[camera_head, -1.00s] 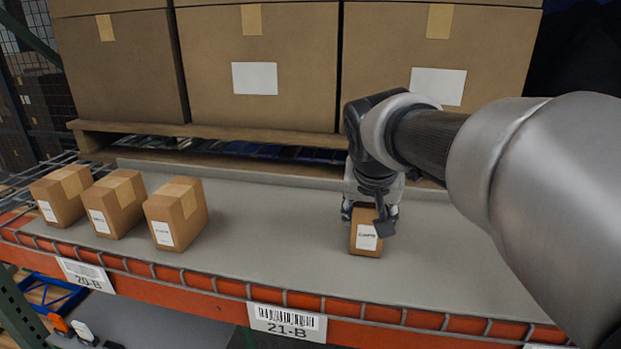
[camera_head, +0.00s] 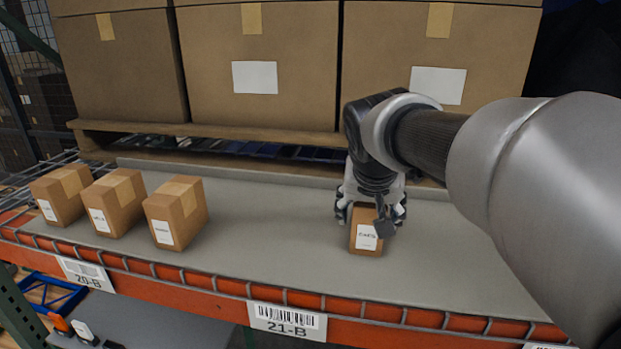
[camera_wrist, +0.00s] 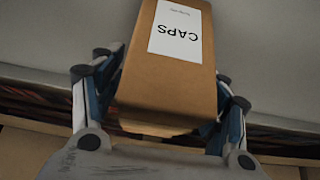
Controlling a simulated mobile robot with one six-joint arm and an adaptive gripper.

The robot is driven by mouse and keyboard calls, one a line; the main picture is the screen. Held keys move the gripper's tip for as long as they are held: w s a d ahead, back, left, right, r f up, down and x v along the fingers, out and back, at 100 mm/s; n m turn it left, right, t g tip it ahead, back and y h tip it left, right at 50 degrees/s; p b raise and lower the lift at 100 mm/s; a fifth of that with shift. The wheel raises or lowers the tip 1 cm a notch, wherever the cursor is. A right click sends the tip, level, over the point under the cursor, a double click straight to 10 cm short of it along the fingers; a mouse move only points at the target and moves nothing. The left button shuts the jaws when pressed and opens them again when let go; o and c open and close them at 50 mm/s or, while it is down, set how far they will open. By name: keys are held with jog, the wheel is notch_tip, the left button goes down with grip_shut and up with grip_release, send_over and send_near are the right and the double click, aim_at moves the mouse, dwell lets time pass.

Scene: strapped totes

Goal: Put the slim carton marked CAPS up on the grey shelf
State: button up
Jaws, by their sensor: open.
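The slim brown carton (camera_head: 366,238) stands upright on the grey shelf (camera_head: 270,240), with a white label on its front. In the wrist view the same carton (camera_wrist: 168,75) shows the word CAPS upside down. My gripper (camera_head: 371,212) is over the carton from above, with its fingers open on either side. In the wrist view my gripper's fingers (camera_wrist: 160,100) flank the carton, with a gap showing at the right finger. The carton's lower part is clear of the fingers and appears to rest on the shelf.
Several small brown cartons, including one nearest the middle (camera_head: 177,213), stand in a row at the shelf's left. Large boxes (camera_head: 258,65) on a pallet stand behind. A wire edge and orange beam (camera_head: 200,300) run along the front. The shelf's middle is free.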

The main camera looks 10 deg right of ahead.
jog(key=shift+r, duration=0.25)
jog(key=v, duration=1.1)
jog(key=s+f+n+g+y, duration=0.1)
jog(key=s+f+n+y, duration=0.1)
jog(key=s+f, duration=1.8)
jog(key=shift+s+a+f+n+g+b, duration=0.3)
jog(key=shift+s+n+b, duration=0.1)
jog(key=shift+s+n, duration=0.45)
notch_tip(320, 180, down, 28)
jog(key=b, duration=2.7)
jog(key=shift+r+b, duration=0.15)
jog(key=shift+b, duration=0.25)
jog(key=shift+c, duration=0.5)
